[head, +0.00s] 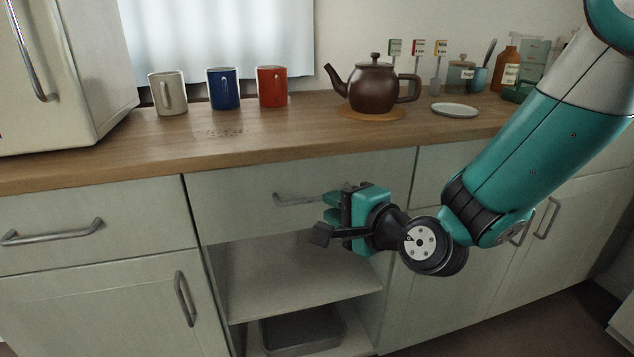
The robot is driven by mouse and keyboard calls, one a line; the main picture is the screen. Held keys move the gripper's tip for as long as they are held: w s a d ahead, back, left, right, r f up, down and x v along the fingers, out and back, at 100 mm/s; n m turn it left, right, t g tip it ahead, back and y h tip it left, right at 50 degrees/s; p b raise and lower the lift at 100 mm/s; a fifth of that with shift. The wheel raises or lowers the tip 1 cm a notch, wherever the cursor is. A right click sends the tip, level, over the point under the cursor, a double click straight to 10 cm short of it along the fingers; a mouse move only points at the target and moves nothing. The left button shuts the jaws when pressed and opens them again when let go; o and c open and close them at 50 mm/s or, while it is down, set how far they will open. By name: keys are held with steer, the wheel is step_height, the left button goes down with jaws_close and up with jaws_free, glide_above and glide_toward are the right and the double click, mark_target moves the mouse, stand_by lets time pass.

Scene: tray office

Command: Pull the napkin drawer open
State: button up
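The drawer front (235,209) in the middle of the counter is pale green and sits flush with the cabinet. No label shows, so I cannot tell for sure that it is the napkin drawer. Its grey bar handle (291,199) runs across the front; the right end is hidden behind my gripper. My gripper (325,218) is teal and black, in front of the right part of this drawer. Its fingers point left and look spread apart, with nothing seen between them. I cannot tell whether a finger touches the handle.
Another drawer (100,215) with a bar handle is at the left. An open shelf (285,275) lies below the middle drawer, with a grey tray (303,327) under it. The wooden counter (230,135) carries mugs, a brown teapot (371,90) and a saucer (455,109).

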mark_target(317, 199)
steer(key=x, duration=0.5)
steer(key=shift+w, duration=0.15)
jaws_close()
steer(key=shift+a, duration=0.1)
